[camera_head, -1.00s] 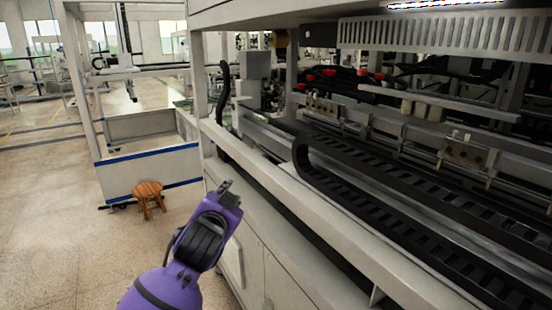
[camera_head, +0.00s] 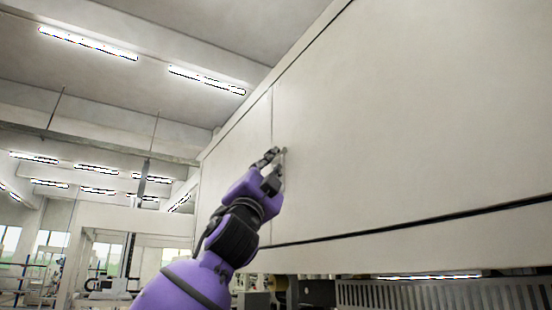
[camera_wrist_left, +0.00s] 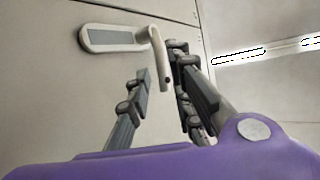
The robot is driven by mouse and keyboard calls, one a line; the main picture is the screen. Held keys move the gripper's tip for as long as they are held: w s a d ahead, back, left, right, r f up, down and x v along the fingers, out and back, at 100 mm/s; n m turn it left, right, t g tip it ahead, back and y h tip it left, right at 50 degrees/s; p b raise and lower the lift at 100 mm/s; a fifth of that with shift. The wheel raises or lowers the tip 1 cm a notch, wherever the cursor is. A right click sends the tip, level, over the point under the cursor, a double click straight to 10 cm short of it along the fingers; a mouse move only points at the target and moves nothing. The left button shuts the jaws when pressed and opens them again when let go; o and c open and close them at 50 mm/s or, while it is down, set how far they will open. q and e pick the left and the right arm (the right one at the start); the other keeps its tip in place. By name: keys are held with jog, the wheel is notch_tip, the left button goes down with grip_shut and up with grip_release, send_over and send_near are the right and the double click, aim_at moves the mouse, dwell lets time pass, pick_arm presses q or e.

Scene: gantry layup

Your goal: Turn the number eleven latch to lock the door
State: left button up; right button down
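The latch (camera_wrist_left: 112,40) is a light plate with a grey inset on the white door panel (camera_head: 400,130). Its bent, pale handle (camera_wrist_left: 158,58) points down in the left wrist view. No number can be read on it. My left gripper (camera_head: 275,162) is raised close to the panel near its left seam. In the left wrist view its fingers (camera_wrist_left: 162,85) are apart, with the handle's free end between them, nearer the right finger. I cannot tell whether that finger touches it. In the head view the gripper mostly hides the latch. My right gripper is not in view.
A dark gap (camera_head: 400,228) runs along the panel's lower edge, with a slotted metal strip (camera_head: 440,295) of the machine below. Ceiling lights (camera_head: 88,43) and open hall space lie to the left.

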pick_arm(q)
jog(key=x, duration=0.5)
jog(key=shift+s+d+r, duration=0.1)
jog(key=shift+s+d, duration=0.05)
jog(key=shift+w+r, duration=0.45)
jog(key=shift+w, duration=0.05)
jog(key=shift+c, duration=0.4)
grip_shut()
